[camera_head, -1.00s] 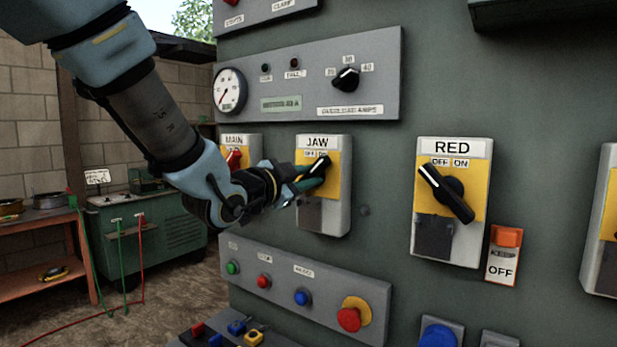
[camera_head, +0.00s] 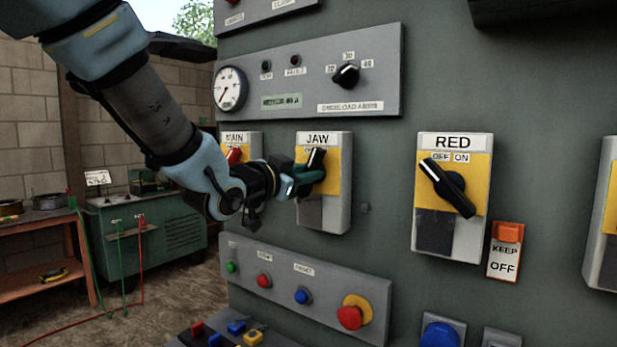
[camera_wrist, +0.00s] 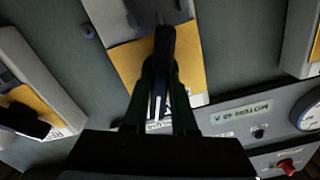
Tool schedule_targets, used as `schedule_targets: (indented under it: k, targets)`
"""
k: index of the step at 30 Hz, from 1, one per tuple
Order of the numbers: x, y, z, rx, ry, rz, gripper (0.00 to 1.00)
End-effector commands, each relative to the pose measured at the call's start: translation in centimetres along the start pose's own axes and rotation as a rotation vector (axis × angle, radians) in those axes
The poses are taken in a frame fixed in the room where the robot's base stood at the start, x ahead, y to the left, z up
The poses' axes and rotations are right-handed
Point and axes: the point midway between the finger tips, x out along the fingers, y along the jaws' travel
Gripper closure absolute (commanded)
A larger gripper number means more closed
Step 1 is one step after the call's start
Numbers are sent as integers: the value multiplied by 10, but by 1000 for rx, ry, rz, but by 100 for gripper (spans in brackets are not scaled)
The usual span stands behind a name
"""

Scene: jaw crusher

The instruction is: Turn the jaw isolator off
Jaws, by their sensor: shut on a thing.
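The jaw isolator (camera_head: 334,205) is a grey box with a yellow plate under a JAW label, in the middle of the head view. Its black handle (camera_head: 317,160) stands near upright, leaning slightly right at its top. My gripper (camera_head: 304,180) reaches it from the left and is shut on the handle. In the wrist view the two dark fingers (camera_wrist: 160,98) lie on either side of the black handle (camera_wrist: 163,55), over the yellow plate. My gripper hides part of the OFF and ON labels.
The MAIN isolator (camera_head: 236,154) with a red handle is close behind my wrist at left. The RED isolator (camera_head: 447,185) is to the right, beside a KEEP OFF tag (camera_head: 505,250). A button panel (camera_head: 325,292) juts out below, and a dial panel (camera_head: 310,80) sits above.

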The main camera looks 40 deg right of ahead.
Motion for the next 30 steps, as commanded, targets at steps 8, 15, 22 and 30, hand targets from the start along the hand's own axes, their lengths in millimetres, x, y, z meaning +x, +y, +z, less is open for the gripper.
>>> schedule_targets:
  k: [8, 15, 22, 30]
  targets:
    - [0, -1, 1, -264, -2, 0, 100]
    - [0, -2, 1, -493, -2, 0, 100]
    - [0, -3, 1, -711, -3, 1, 100]
    - [0, -4, 1, -947, -2, -1, 100]
